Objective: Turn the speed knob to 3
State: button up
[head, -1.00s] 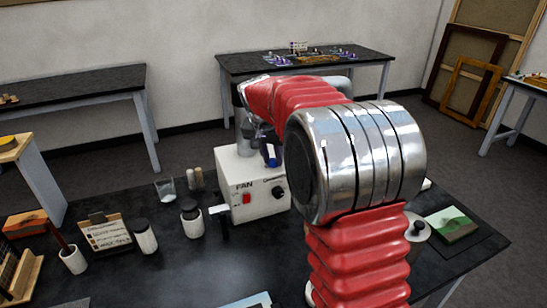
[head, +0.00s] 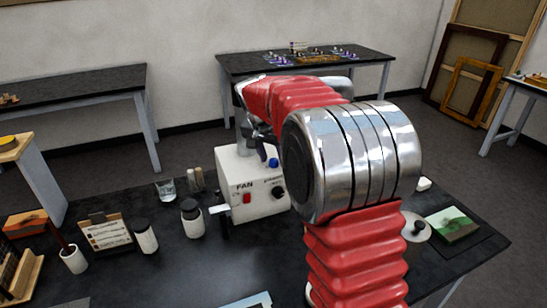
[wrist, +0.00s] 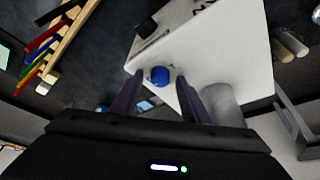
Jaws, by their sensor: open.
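A white control box (head: 240,172) marked FAN stands on the black table. Its front carries a red switch (head: 247,198) and a black round knob (head: 278,193) under a small label that I cannot read. A blue round knob (head: 273,162) sits near the box's upper edge; the wrist view shows it too (wrist: 160,76). I cannot read any dial number or tell which knob is marked speed. My gripper (wrist: 159,74) is open, its two dark fingers on either side of the blue knob in the picture; I cannot tell whether they touch it. The black knob (wrist: 147,27) lies beyond the fingers.
A green picture (head: 452,224) lies at the right. My arm hides the table right of the box.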

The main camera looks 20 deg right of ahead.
jog(key=v, duration=1.3)
jog(key=shift+s+r, duration=0.2)
jog(key=shift+r, duration=0.1)
jog(key=shift+a, duration=0.15)
jog(key=s+a+f+n+y, duration=0.1)
jog(key=s+a+f+n, duration=0.1)
jog(key=s+f+n, duration=0.3)
jog(key=s+a+f+n+t, duration=0.1)
jog(key=s+a+f, duration=0.1)
jog(key=s, duration=0.7)
jog(key=s+a+f+n+y, duration=0.1)
jog(key=s+a+f, duration=0.1)
jog(key=s, duration=0.7)
jog(key=s+a+f+n+t+y, duration=0.1)
jog(key=s+a+f+n, duration=0.1)
jog(key=s, duration=0.7)
jog(key=shift+a+t, duration=0.3)
jog(key=shift+a, duration=0.1)
